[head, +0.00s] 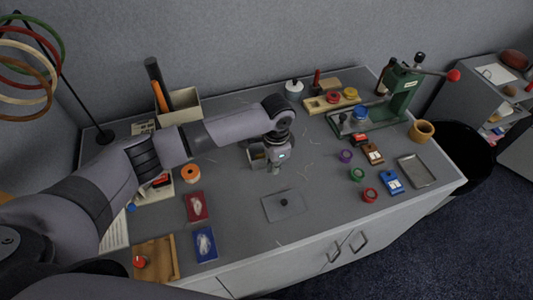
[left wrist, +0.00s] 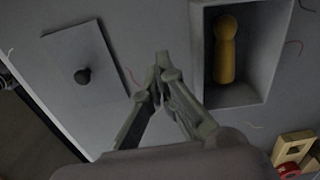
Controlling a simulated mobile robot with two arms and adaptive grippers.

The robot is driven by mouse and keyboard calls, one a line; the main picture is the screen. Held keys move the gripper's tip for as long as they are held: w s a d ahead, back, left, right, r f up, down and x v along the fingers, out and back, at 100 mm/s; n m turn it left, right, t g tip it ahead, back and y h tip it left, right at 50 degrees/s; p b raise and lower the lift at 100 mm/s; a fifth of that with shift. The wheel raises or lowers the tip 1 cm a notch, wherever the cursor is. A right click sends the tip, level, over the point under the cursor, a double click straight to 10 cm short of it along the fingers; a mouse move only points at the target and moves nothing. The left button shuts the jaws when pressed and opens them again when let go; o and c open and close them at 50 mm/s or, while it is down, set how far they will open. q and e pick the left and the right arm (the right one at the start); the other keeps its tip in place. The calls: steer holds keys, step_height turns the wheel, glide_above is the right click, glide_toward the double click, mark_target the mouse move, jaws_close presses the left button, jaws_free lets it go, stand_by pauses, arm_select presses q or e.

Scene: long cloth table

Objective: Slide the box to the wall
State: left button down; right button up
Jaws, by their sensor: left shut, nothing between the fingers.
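A small grey open box (head: 256,156) stands mid-table, partly hidden by my left gripper. In the left wrist view the box (left wrist: 202,60) lies to the right of the fingers, with a yellow round-headed peg (left wrist: 226,50) inside. My left gripper (head: 276,170) is shut and empty, pointing down close beside the box; its fingertips (left wrist: 161,58) show together. I cannot tell whether they touch the box. The grey wall (head: 230,45) runs along the table's back edge. My right gripper is not in view.
A flat grey lid (head: 287,206) with a black knob lies in front. Bare table lies between the box and wall.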

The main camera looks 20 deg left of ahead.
mark_target(274, 177)
arm_select(q)
steer(key=shift+f, duration=0.25)
steer(key=shift+f+b, duration=0.6)
steer(key=shift+f, duration=0.9)
steer(key=shift+r, duration=0.15)
steer(key=shift+r+p, duration=0.25)
steer(key=shift+p, duration=0.4)
steer(key=shift+w+a+f+b, duration=0.1)
steer(key=shift+w+a+b, duration=0.25)
steer(key=shift+w, duration=0.25)
steer(key=shift+w+a+b, duration=0.4)
steer(key=shift+w+a, duration=0.2)
steer(key=shift+w, duration=0.25)
steer(key=shift+w+a+b, duration=0.4)
steer(key=shift+w+a, duration=0.2)
steer(key=shift+w, duration=0.2)
steer(key=shift+w+a+b, duration=0.4)
steer(key=shift+w+a, duration=0.2)
steer(key=shift+w, duration=0.25)
